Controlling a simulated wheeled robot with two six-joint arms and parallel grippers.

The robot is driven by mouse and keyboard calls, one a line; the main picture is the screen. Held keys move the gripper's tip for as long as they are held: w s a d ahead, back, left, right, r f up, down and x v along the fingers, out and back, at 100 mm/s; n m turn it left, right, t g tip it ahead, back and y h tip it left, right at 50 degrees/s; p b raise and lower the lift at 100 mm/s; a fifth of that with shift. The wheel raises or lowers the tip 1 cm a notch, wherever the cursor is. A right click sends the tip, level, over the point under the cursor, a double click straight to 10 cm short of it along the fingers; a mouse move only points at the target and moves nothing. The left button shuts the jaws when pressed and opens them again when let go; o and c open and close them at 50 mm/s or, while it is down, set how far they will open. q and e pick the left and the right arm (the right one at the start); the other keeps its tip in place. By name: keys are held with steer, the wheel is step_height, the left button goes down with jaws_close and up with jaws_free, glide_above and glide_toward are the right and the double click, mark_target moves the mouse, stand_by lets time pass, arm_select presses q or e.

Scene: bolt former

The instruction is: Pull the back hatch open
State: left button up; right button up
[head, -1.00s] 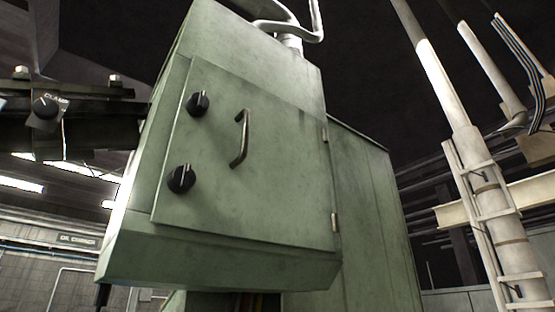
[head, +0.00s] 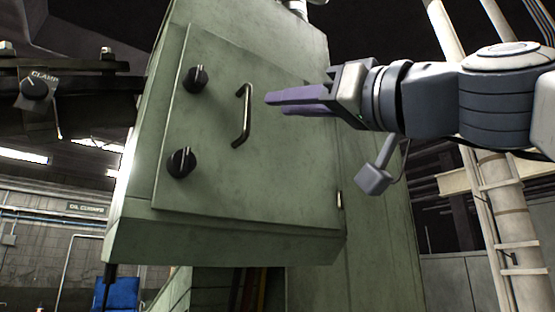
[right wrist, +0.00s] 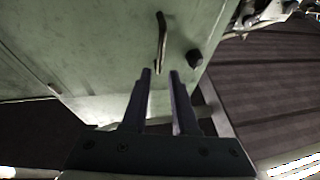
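The back hatch (head: 275,190) is a flat green metal door, shut on the green machine housing. Its dark bar handle (head: 248,112) stands out from the door's upper middle. My right gripper (head: 272,103) comes in from the right, its fingers pointing left toward the handle and a short way from it. In the right wrist view its two dark fingers (right wrist: 161,74) are apart with nothing between them, and the handle (right wrist: 161,38) lies just beyond the tips. The gripper appears not to touch the handle. My left gripper is not in view.
Two black knobs sit left of the handle, an upper one (head: 196,79) and a lower one (head: 181,162). A hinge (head: 340,200) shows at the door's right edge. A clamp knob box (head: 38,93) is at far left. Pale pipes and a ladder (head: 512,215) stand at right.

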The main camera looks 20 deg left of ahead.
mark_target(250, 107)
steer(key=p+x, duration=0.5)
steer(key=x, duration=0.3)
steer(key=shift+w+a+r+p, duration=0.1)
steer(key=shift+a+r+p, duration=0.15)
steer(key=shift+p, duration=0.1)
steer(key=shift+w+a, duration=0.3)
steer(key=shift+a, duration=0.2)
jaws_close()
steer(key=shift+d, duration=0.1)
stand_by(0.4)
